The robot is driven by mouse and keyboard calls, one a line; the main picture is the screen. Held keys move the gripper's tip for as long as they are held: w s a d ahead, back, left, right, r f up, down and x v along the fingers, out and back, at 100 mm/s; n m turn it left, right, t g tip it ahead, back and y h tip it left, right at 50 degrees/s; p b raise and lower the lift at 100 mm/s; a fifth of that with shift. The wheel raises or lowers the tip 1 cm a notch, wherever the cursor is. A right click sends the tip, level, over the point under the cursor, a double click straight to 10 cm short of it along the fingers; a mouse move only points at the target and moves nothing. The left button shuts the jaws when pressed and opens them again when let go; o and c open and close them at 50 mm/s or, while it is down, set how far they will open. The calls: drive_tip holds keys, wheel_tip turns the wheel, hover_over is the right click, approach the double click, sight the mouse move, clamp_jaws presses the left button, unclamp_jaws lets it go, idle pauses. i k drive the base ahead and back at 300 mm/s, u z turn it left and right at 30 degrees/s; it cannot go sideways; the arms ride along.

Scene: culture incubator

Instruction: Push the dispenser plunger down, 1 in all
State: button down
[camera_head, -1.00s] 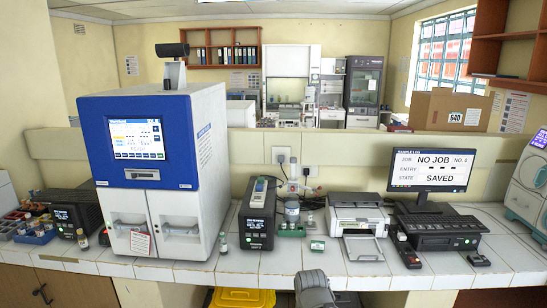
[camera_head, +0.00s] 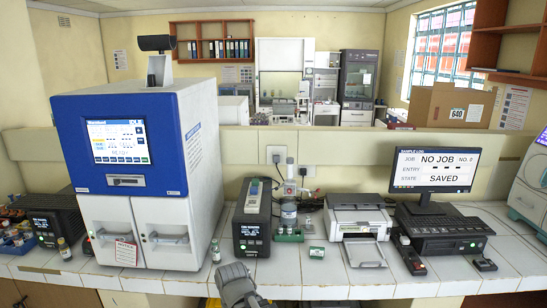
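The dispenser (camera_head: 289,211) is a bottle with a pale upright top, standing at the back of the counter in or behind a small green tray (camera_head: 289,237). Its plunger seems to be the narrow upper part (camera_head: 290,170) against the wall; it is small, and how far it is raised cannot be told. A grey rounded part of my arm shows at the bottom edge, in front of the counter and left of the dispenser. My gripper's fingers do not show in this view.
A black box device (camera_head: 252,222) stands close left of the dispenser, and a printer (camera_head: 356,222) stands to its right. A large blue and white analyser (camera_head: 140,180) fills the left. A monitor (camera_head: 434,170) reads "NO JOB" and "SAVED". A small vial (camera_head: 215,250) stands near the analyser.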

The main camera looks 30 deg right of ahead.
sight(289, 161)
drive_tip(key=z, duration=0.2)
drive_tip(key=i, duration=0.9)
drive_tip(key=z, duration=0.75)
